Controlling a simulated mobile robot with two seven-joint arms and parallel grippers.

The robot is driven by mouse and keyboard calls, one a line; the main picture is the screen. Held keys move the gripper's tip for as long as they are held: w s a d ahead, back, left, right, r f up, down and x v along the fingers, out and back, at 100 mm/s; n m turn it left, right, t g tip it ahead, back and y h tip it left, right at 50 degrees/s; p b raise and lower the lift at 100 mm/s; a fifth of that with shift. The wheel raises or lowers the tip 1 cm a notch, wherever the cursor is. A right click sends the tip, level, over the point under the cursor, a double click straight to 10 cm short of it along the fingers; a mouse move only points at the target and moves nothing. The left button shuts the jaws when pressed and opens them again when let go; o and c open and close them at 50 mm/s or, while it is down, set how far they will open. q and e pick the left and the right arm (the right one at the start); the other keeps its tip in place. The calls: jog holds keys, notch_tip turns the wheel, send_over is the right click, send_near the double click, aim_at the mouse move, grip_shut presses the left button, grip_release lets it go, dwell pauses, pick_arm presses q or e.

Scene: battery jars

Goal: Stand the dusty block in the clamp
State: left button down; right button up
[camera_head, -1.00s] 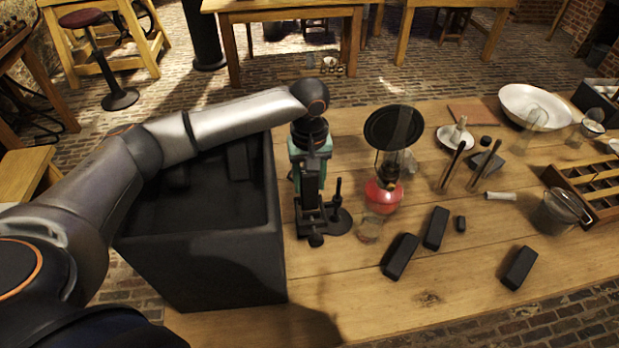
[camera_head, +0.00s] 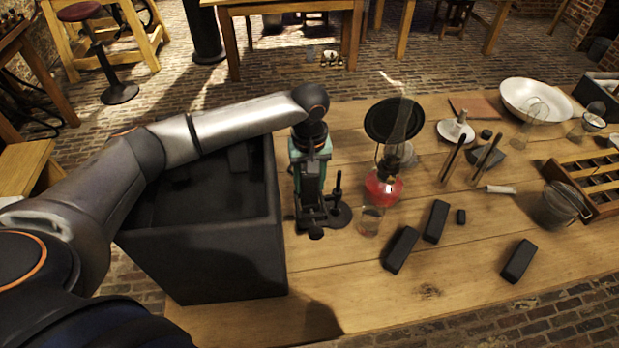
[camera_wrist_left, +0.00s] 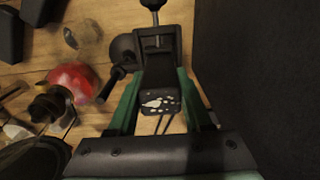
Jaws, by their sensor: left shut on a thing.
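My left gripper (camera_head: 310,182) has green fingers and points down over the black clamp (camera_head: 314,222), beside the dark bin. It is shut on the dusty block, a dark block whose pale-speckled face (camera_wrist_left: 160,102) shows between the fingers in the left wrist view. The clamp's dark frame and screw (camera_wrist_left: 157,45) stand right by the block in that view. The block is at the clamp, but I cannot tell whether it rests on the clamp's base. The fingers and hand hide most of the block in the head view. My right gripper is out of view.
The large dark bin (camera_head: 205,245) stands close on the left. A round base with an upright rod (camera_head: 338,190) stands just right of the clamp, then a red lamp (camera_head: 383,188). Several dark blocks, one here (camera_head: 401,249), lie toward the front right.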

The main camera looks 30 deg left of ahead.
pick_arm(q)
jog(key=shift+f, duration=1.1)
jog(key=shift+f, duration=0.1)
jog(key=c, duration=0.6)
grip_release()
jog(key=shift+d, duration=0.1)
jog(key=shift+c, duration=0.2)
jog(key=o, duration=0.4)
jog(key=shift+f, duration=0.1)
